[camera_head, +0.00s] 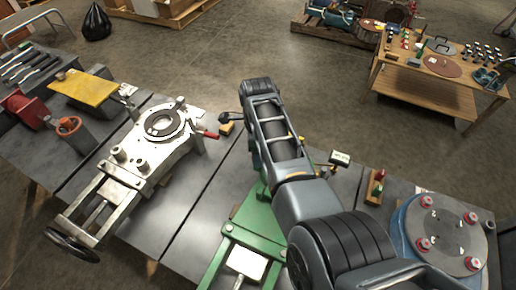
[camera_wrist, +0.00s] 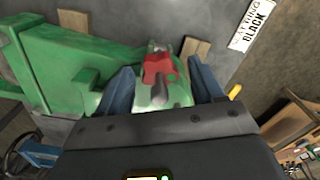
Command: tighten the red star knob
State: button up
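A red knob (camera_wrist: 158,68) shows in the wrist view on the end of a green fixture (camera_wrist: 85,60); its exact star shape is hard to make out. A grey rounded piece shows just below the knob. My gripper (camera_wrist: 161,80) is open, with one blue finger on each side of the knob and a visible gap to each. I cannot tell how far the fingertips are above it. In the head view the green fixture (camera_head: 247,228) lies on the dark bench under my arm, which hides the knob and my gripper.
A grey slide fixture (camera_head: 140,150) with a red-tipped lever stands left on the bench (camera_head: 185,235). A round blue-sided plate (camera_head: 450,232) with several red knobs stands right. A small block with red and green pieces (camera_head: 376,187) lies nearby. A wooden table (camera_head: 450,95) stands beyond open floor.

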jog(key=shift+r, duration=0.1)
notch_tip(320, 180, up, 8)
jog(key=shift+f, duration=0.15)
dwell(0.5)
jog(key=shift+s+f, duration=0.1)
